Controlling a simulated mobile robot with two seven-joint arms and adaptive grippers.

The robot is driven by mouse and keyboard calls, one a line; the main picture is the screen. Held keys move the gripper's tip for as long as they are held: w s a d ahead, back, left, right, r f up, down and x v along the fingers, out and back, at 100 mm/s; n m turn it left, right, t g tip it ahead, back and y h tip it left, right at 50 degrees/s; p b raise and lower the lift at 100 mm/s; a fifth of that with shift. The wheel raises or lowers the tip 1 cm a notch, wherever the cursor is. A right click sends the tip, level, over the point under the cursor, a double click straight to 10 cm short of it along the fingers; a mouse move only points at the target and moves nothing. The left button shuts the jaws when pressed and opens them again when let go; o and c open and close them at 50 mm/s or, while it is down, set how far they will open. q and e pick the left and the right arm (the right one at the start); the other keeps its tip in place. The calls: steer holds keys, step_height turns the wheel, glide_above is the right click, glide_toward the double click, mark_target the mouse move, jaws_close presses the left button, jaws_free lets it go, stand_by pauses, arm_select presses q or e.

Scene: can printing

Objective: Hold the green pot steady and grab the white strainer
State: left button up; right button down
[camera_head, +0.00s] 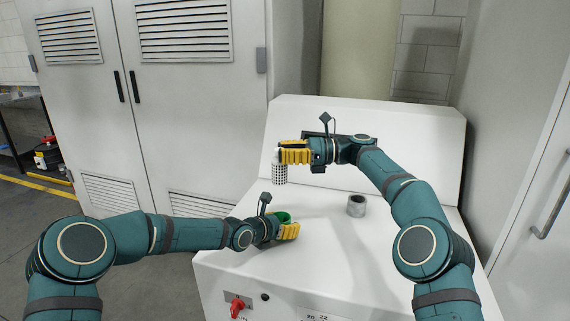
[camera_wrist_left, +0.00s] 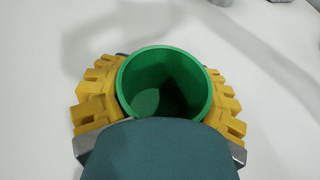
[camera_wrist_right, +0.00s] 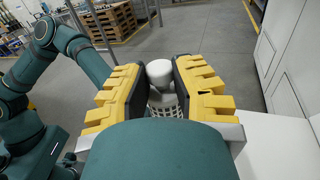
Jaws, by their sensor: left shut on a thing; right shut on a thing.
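The green pot (camera_head: 284,216) stands on the white worktop. My left gripper (camera_head: 288,230) is shut around it. In the left wrist view the pot (camera_wrist_left: 164,60) sits between the yellow fingers (camera_wrist_left: 160,95), its open top showing an empty-looking inside. The white strainer (camera_head: 280,174), a cylinder with a perforated wall, hangs upright below my right gripper (camera_head: 294,152), raised above the worktop. In the right wrist view the strainer's rounded white top (camera_wrist_right: 160,72) is clamped between the dark finger pads (camera_wrist_right: 161,88), with its perforated body (camera_wrist_right: 166,105) below.
A grey hollow cylinder (camera_head: 356,205) stands on the white worktop (camera_head: 320,240) to the right of the pot. The worktop's sloped back panel (camera_head: 400,150) rises behind. A red switch (camera_head: 238,306) is on the front face. White cabinets (camera_head: 180,130) stand at the left.

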steer(key=shift+r, duration=0.1)
arm_select(q)
steer(key=o, duration=1.3)
steer(key=shift+o, duration=0.2)
